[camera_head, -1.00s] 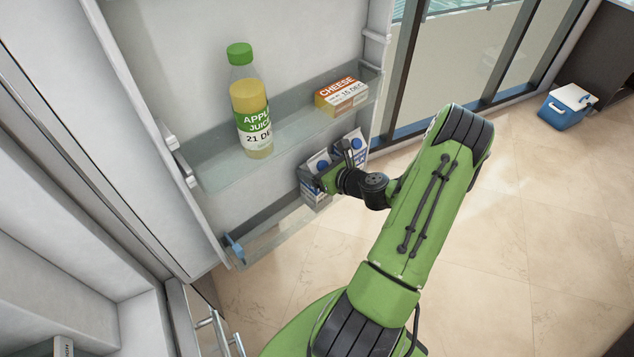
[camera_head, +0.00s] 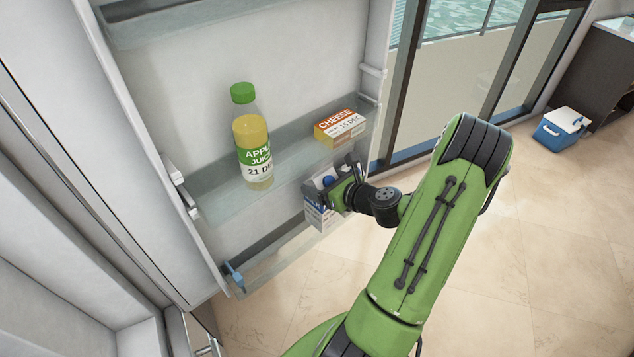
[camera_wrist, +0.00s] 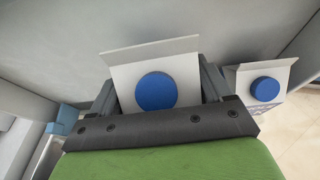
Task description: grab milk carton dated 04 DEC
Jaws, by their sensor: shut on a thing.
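My gripper (camera_head: 343,188) is at the lower door shelf of the open fridge. In the wrist view its fingers (camera_wrist: 160,95) are on both sides of a white milk carton (camera_wrist: 123,76) with a blue cap, shut on its top. That carton (camera_head: 314,206) shows partly in the head view, upright at the lower shelf. A second milk carton (camera_wrist: 244,80) with a blue cap stands to its right in the wrist view. I cannot read a date on either carton. My gripper hides much of both in the head view.
An apple juice bottle (camera_head: 253,135) marked 21 DEC and a cheese box (camera_head: 340,128) marked 15 DEC stand on the door shelf above. The lower shelf (camera_head: 262,250) is empty toward the left. A blue and white cooler (camera_head: 562,130) stands on the floor far right.

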